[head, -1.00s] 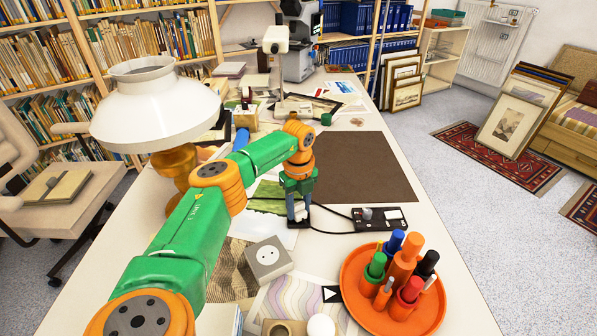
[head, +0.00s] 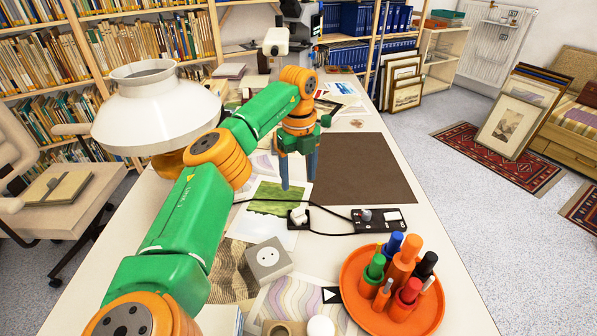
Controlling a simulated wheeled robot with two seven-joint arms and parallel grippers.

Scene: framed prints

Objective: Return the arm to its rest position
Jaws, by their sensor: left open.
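My left arm comes in from the lower left in green and orange. Its gripper (head: 298,170) points down over the table, near the left edge of the dark brown mat (head: 365,168). The gripper is open, and nothing shows between its fingers. Below it and nearer to me, a white plug (head: 298,215) sits at a small black socket on the table, apart from the fingers. A black cable runs from there to a black power strip (head: 379,219). My right gripper is not in view.
A white lamp (head: 152,105) stands left of my arm. An orange tray (head: 357,305) of markers is at the front right. A grey socket box (head: 268,259) and patterned prints lie nearby. A microscope-like device (head: 278,45) stands at the back. The brown mat is bare.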

